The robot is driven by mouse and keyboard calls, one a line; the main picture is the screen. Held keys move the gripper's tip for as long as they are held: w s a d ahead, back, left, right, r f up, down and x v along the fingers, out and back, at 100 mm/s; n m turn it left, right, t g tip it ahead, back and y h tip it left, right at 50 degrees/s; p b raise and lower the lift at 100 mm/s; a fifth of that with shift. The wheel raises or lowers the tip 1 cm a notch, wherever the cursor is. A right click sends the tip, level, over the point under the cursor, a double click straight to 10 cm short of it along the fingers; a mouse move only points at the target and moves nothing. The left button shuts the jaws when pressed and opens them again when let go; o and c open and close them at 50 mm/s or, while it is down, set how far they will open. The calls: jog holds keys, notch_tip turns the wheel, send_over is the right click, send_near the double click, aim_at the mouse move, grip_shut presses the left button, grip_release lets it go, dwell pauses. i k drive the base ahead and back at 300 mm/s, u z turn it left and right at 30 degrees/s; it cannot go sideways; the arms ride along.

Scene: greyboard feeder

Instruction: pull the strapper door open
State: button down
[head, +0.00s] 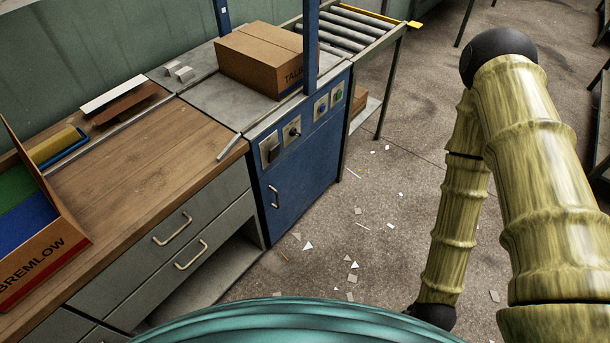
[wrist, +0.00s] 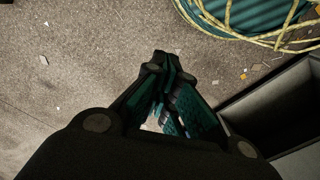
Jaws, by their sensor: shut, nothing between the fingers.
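The strapper is a blue cabinet in the head view. Its blue door (head: 303,185) is on the front below the control panel and looks shut.
A carton (head: 262,60) stands on the strapper top beside a blue post. A wooden bench (head: 150,150) with drawers (head: 180,255) adjoins it at the left. A roller conveyor (head: 350,30) runs behind. The floor (head: 400,170) before the door is open, with scattered scraps.

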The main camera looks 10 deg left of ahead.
aim_at(286, 189)
jog(key=k, duration=1.3)
jog(key=u, duration=0.7)
jog(key=i, duration=1.2)
jog(key=z, duration=0.55)
